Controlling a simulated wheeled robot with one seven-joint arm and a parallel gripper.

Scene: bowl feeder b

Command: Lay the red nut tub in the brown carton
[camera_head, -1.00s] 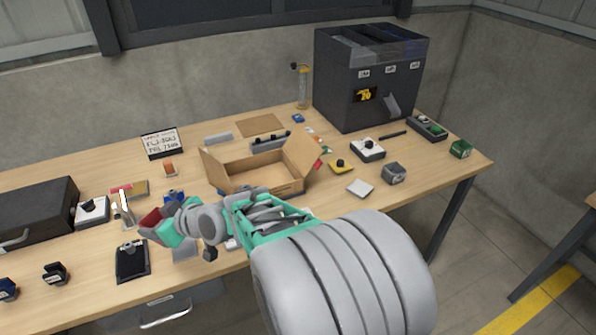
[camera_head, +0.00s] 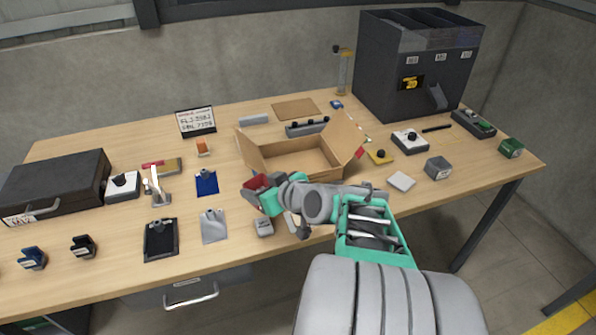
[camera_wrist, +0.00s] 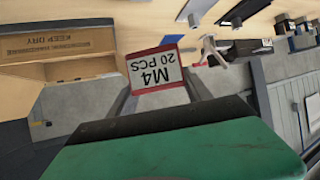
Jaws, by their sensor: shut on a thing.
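The red nut tub (camera_head: 256,182) is held in my gripper (camera_head: 264,192), which is shut on it. In the wrist view the tub (camera_wrist: 155,54) shows a white label reading M4 20 PCS, upside down, between the fingers (camera_wrist: 160,95). The open brown carton (camera_head: 298,172) stands on the table just behind and right of the tub, flaps spread. In the wrist view the carton (camera_wrist: 58,43) is at the upper left, marked KEEP DRY. The tub is outside the carton, near its front left. My wrist covers part of the carton's front.
A dark feeder machine (camera_head: 412,75) stands at the back right. A grey box (camera_head: 438,168) and a white pad (camera_head: 401,181) lie right of the carton.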

